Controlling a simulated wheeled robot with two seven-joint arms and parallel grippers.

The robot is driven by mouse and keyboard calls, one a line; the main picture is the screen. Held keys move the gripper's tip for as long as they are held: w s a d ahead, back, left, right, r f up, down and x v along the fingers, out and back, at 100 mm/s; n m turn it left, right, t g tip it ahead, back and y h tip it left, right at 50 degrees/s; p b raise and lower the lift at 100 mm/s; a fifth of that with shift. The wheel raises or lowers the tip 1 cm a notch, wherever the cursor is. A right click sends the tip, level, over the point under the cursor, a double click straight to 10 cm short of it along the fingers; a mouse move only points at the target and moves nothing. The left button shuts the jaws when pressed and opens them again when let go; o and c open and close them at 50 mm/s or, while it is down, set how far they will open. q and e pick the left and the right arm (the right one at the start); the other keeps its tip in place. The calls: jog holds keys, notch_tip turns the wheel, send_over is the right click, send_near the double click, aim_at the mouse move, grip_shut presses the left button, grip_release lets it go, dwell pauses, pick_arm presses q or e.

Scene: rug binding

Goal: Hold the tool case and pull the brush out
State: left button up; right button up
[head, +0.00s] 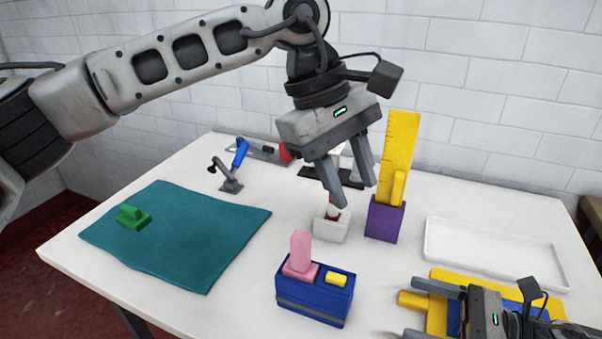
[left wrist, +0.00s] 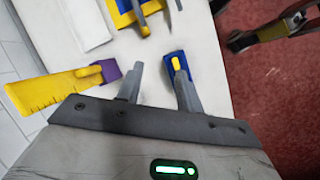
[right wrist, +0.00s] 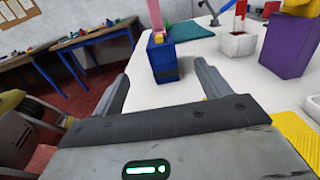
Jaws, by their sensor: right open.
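The tool case appears to be the blue box (head: 315,305), standing upright at the table front with a pink upright piece (head: 301,250) and a small yellow block (head: 336,279) at its top. I cannot tell which piece is the brush. The case also shows in the left wrist view (left wrist: 175,57) and in the right wrist view (right wrist: 163,62), ahead of the right fingers. My left gripper (head: 356,194) is open and empty, high above the table behind the case. My right gripper (head: 412,308) is open to the right of the case, apart from it.
A purple holder (head: 384,222) with a tall yellow ruler (head: 400,150) and a white cup (head: 331,228) stand behind the case. A teal mat (head: 180,240) with a green block (head: 133,217) lies left. A white tray (head: 490,253) and yellow-blue item (head: 437,317) lie right.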

aim_at(318, 276)
pick_arm(q)
jog(key=a+y, duration=0.1)
jog(key=a, duration=0.1)
jog(key=a+f+y, duration=0.1)
jog(key=a, duration=0.1)
jog(key=w+a+f+t+y, duration=0.1)
jog(key=a+y, duration=0.1)
jog(key=shift+w, duration=0.1)
jog(key=shift+a+f, duration=0.1)
jog(key=shift+a, duration=0.05)
pick_arm(e)
jog(key=shift+w+a, duration=0.1)
jog(key=shift+a, duration=0.15)
jog(key=x, duration=1.5)
jog(key=shift+a, duration=0.2)
